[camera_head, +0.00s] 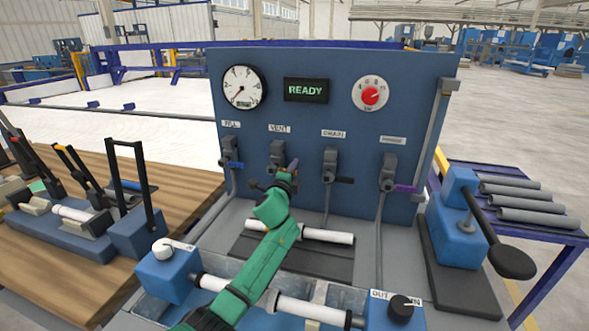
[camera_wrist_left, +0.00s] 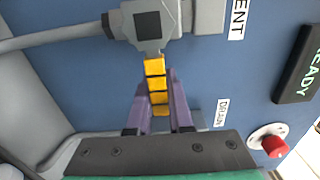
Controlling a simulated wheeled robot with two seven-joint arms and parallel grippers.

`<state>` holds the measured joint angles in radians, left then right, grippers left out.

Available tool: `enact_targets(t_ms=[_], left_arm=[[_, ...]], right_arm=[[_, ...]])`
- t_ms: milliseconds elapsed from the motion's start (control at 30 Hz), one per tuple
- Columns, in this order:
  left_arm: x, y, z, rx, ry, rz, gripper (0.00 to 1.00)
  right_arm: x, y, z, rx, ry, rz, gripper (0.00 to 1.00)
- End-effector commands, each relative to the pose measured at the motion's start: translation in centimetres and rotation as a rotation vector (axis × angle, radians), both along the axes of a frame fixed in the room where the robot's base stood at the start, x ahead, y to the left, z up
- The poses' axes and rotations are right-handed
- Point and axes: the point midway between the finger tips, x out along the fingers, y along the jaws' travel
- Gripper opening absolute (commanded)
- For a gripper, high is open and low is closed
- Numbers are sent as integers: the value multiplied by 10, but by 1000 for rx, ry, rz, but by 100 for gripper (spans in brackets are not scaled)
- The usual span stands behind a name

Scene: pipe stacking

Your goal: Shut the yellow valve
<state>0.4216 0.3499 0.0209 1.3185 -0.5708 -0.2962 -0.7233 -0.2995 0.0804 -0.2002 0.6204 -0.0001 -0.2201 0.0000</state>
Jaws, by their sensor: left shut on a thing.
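The yellow valve handle (camera_wrist_left: 155,68) shows in the left wrist view, banded with dark stripes. It sticks out from the grey valve body (camera_wrist_left: 150,22) beside the VENT label (camera_wrist_left: 237,18), roughly square to the grey pipe (camera_wrist_left: 55,35). My left gripper (camera_wrist_left: 157,100) is shut on the handle, with a purple finger on each side. In the head view my left gripper (camera_head: 292,170) is at the VENT valve (camera_head: 277,150) on the blue panel (camera_head: 330,110), and it hides the handle there. My right gripper is not in view.
FILL (camera_head: 229,148), DRAIN (camera_head: 330,160) and a purple-handled valve (camera_head: 389,170) flank the VENT valve. A READY display (camera_head: 306,90) and two dials are above. A white pipe (camera_head: 325,236) lies below the panel. A black-handled lever (camera_head: 512,262) stands at right.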

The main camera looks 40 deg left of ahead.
Motion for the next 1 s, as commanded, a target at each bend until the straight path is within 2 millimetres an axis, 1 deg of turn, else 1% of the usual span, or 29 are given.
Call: enact_targets(t_ms=[33, 167, 200, 267, 300, 567, 667, 767, 867, 1000], left_arm=[[0, 2, 5, 6, -6, 4, 0], [0, 2, 5, 5, -7, 4, 0], [0, 2, 5, 5, -7, 4, 22], [0, 3, 5, 4, -6, 4, 45], [0, 2, 4, 3, -5, 4, 49], [0, 1, 2, 1, -3, 2, 49], [-4, 0, 1, 1, -2, 2, 49], [-14, -3, 0, 1, -1, 2, 49], [-31, -10, 1, 2, 0, 0, 49], [-59, -20, 0, 1, -1, 0, 49]], right_arm=[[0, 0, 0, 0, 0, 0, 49], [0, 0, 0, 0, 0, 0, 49], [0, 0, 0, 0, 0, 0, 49], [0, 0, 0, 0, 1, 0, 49], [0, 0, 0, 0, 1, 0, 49], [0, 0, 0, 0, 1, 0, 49], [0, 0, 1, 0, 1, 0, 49], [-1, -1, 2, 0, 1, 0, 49], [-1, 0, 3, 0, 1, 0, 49], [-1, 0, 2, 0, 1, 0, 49]])
